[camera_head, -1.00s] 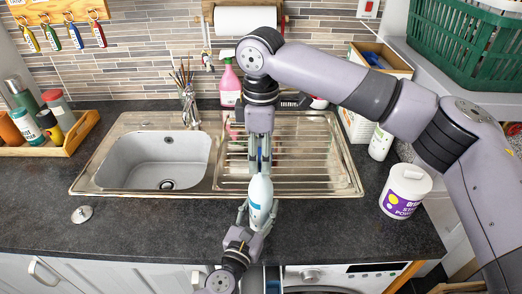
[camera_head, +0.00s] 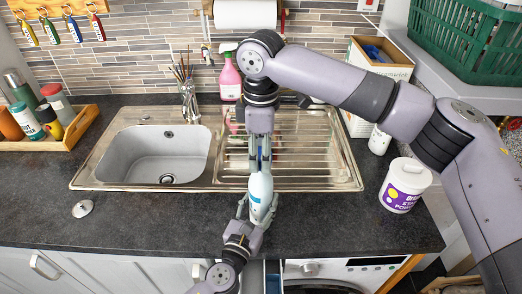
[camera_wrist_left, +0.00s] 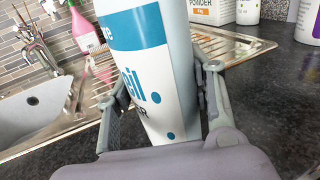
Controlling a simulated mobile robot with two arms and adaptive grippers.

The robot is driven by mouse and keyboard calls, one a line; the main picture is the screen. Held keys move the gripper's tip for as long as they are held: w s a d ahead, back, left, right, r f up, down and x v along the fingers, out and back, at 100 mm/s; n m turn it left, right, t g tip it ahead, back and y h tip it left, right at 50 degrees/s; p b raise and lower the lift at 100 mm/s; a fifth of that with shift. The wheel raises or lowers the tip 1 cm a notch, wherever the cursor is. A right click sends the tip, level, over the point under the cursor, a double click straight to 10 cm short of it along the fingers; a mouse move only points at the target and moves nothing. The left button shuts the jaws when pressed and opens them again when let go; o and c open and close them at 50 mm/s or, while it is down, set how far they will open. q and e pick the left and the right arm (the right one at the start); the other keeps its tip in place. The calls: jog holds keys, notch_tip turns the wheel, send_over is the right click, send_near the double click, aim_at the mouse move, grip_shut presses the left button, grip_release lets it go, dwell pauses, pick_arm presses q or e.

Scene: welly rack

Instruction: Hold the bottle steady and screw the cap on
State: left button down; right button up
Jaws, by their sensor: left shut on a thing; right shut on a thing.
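The white bottle (camera_head: 260,187) with a blue label stands roughly upright above the counter's front part, in front of the drainer. It also fills the middle of the left wrist view (camera_wrist_left: 160,75). My left gripper (camera_head: 258,210) comes from the front and is shut around the bottle's lower body, one finger on each side. My right gripper (camera_head: 260,166) points down from above and is shut at the bottle's top. The cap is mostly hidden between its fingers, so I cannot tell how it sits on the neck.
Behind are the steel sink (camera_head: 155,155) and ridged drainer (camera_head: 320,150). A white powder tub (camera_head: 401,190) stands to the right, a metal sink plug (camera_head: 83,208) lies at left, and a wooden tray (camera_head: 75,137) holds several bottles.

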jog(key=shift+f, duration=0.35)
